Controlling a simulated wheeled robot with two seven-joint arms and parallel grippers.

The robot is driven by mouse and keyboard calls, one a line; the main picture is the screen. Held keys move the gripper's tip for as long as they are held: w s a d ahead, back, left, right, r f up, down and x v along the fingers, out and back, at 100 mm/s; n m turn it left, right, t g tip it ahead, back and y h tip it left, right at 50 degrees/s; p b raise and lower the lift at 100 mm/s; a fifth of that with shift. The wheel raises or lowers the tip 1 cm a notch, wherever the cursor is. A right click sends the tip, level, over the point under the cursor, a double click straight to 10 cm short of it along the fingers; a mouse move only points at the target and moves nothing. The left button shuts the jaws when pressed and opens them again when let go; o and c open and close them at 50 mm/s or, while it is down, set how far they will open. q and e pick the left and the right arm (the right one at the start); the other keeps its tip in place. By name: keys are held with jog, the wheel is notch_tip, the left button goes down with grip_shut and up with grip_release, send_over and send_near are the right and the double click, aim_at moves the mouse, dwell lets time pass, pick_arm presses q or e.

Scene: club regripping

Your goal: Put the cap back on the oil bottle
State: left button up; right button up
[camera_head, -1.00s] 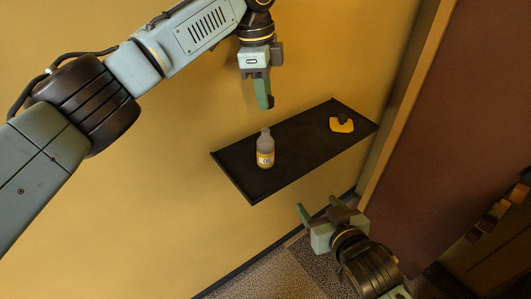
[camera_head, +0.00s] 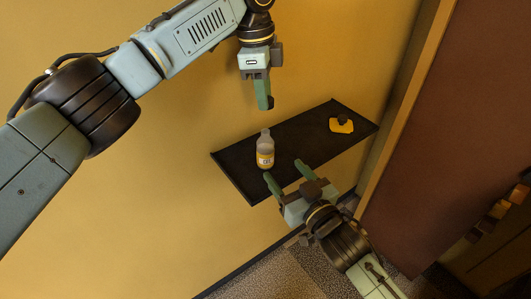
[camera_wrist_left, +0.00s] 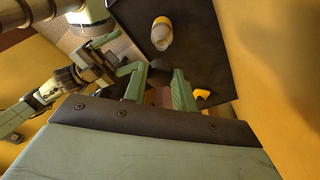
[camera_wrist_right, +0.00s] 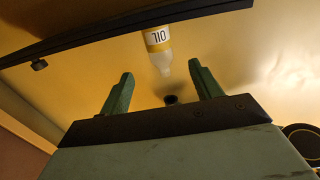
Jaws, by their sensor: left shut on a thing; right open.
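The oil bottle (camera_head: 265,150) stands upright on the dark shelf (camera_head: 236,182), its neck uncapped. It also shows in the left wrist view (camera_wrist_left: 162,32) and, upside down, in the right wrist view (camera_wrist_right: 158,48). My left gripper (camera_head: 263,95) points down, above the level of the bottle.
The yellow wall (camera_head: 190,120) is behind the shelf. A brown door or panel (camera_head: 450,120) is at the right. The shelf between bottle and cloth is clear.

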jog(key=x, duration=1)
jog(key=shift+w+a, duration=0.1)
grip_shut()
pick_arm(q)
send_over(263, 130)
jog(key=shift+s+f, duration=0.1)
jog(key=shift+f, duration=2.4)
